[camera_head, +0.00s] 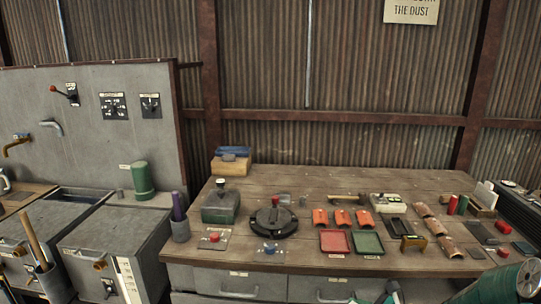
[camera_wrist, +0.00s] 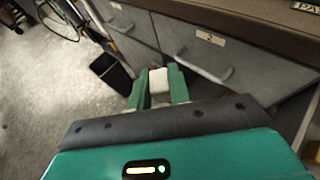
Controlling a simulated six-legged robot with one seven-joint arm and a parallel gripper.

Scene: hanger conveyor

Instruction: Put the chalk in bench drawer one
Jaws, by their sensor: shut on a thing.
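My gripper (camera_wrist: 158,92) has two green fingers and is shut on a pale, blocky piece that looks like the chalk (camera_wrist: 159,80). It holds the piece in the air, in front of and below the bench drawer fronts. A grey drawer front (camera_wrist: 205,62) with a bar handle and a small label lies just beyond the fingers in the wrist view. Another drawer front (camera_wrist: 128,27) is to its left. In the head view, drawer fronts show under the bench top, one at the left (camera_head: 215,278) and one beside it (camera_head: 310,284). Their label numbers are not surely readable.
The wooden bench top (camera_head: 300,178) carries a black round fixture (camera_head: 273,222), red and green trays (camera_head: 335,241), orange pieces and other small items. Grey cabinets (camera_head: 110,250) stand at the left. A dark bin (camera_wrist: 110,72) stands on the floor left of my gripper.

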